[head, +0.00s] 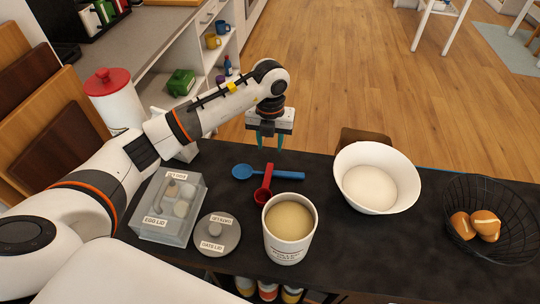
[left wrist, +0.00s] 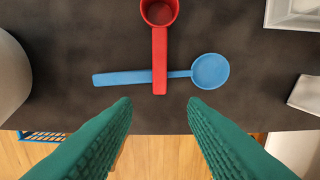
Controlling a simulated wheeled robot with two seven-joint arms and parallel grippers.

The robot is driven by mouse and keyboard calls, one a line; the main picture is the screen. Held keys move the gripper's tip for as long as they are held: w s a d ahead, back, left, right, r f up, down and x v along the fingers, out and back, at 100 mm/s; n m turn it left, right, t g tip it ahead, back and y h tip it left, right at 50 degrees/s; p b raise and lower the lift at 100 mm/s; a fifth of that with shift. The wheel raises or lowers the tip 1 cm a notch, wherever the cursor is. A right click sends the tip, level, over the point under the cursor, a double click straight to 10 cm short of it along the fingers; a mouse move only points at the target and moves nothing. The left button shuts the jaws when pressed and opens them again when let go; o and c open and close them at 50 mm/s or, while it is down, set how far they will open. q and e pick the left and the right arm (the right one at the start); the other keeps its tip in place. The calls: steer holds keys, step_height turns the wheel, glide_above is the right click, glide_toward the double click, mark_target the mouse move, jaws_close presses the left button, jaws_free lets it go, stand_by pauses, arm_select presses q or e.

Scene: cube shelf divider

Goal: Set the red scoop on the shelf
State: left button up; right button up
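The red scoop (head: 264,186) lies on the dark counter behind the canister, its handle pointing to the counter's far edge. In the left wrist view the red scoop (left wrist: 160,50) lies across the handle of a blue scoop (left wrist: 207,71), which also shows in the head view (head: 270,173). My left gripper (head: 270,136) is above the counter's far edge, open and empty, beyond the scoops. Its two green fingers (left wrist: 160,105) stand wide apart, with the red handle's end ahead between them. My right gripper is not in view. White shelves (head: 214,60) stand beyond the counter at the back left.
A canister (head: 289,232) of pale powder stands close to the red scoop. A white bowl (head: 375,177) and a black wire basket (head: 497,235) are to the right. A clear egg box (head: 165,210) and a round date lid (head: 216,237) are left. Mugs and a green item occupy the shelves.

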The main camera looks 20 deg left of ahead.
arm_select(q)
step_height(320, 180, up, 4)
steer(key=shift+r, duration=0.25)
stand_by(0.4)
